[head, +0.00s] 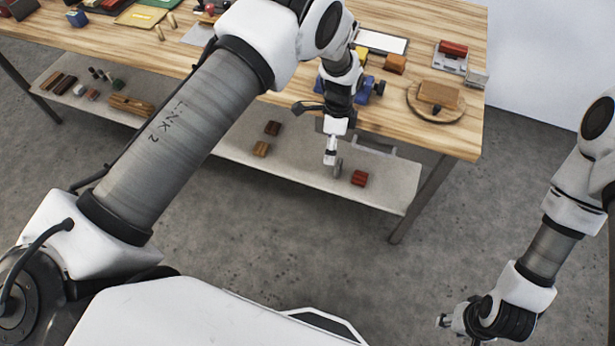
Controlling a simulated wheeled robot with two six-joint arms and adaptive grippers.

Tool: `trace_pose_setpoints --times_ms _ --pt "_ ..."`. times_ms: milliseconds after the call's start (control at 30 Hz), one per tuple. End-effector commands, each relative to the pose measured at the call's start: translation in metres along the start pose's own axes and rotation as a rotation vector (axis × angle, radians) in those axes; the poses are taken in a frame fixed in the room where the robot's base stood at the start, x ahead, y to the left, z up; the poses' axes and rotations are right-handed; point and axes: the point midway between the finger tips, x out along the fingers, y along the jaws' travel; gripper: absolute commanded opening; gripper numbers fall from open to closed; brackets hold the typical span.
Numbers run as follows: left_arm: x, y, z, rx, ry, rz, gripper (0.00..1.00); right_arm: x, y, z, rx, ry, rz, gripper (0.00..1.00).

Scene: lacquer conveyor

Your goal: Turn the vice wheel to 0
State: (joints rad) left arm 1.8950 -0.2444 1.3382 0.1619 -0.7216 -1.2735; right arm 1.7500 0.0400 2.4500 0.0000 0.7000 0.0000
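A blue thing with dark round parts (367,90), which looks like the vice, sits near the table's front edge, partly hidden behind my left arm. I cannot make out the wheel's markings or its setting. My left gripper (333,160) points down in front of the table edge, just left of and below the blue thing. Its fingers are seen nearly edge-on, and I cannot tell whether they touch or hold anything. My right gripper (446,322) is low at the bottom right, well away from the table.
The wooden table (455,140) carries a round wooden board (455,112) with a brown block, an orange-brown block (395,64) and a red-topped device (453,50). A lower shelf (395,190) holds several small blocks. The floor between table and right arm is clear.

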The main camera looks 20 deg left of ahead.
Motion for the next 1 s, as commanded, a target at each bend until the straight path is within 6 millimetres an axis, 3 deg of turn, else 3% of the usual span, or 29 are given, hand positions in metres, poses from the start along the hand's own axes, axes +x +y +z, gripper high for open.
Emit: trace_pose_setpoints --times_ms 100,333,800,867,1000 --pt "0.023 0.01 0.014 -0.042 -0.006 0.021 0.72 0.007 0.0 0.0 0.0 0.0 0.0 0.4" --pt "0.055 0.029 0.038 -0.121 -0.016 0.045 0.72 0.014 0.0 0.0 0.0 0.0 0.0 0.4" --pt "0.066 0.037 0.046 -0.153 -0.02 0.053 0.72 0.015 0.0 0.0 0.0 0.0 0.0 0.4" --pt "0.073 0.045 0.054 -0.181 -0.024 0.059 0.72 0.015 0.0 0.0 0.0 0.0 0.0 0.4" --pt "0.106 0.086 0.087 -0.327 -0.04 0.077 0.72 0.015 0.0 0.0 0.0 0.0 0.0 0.4"
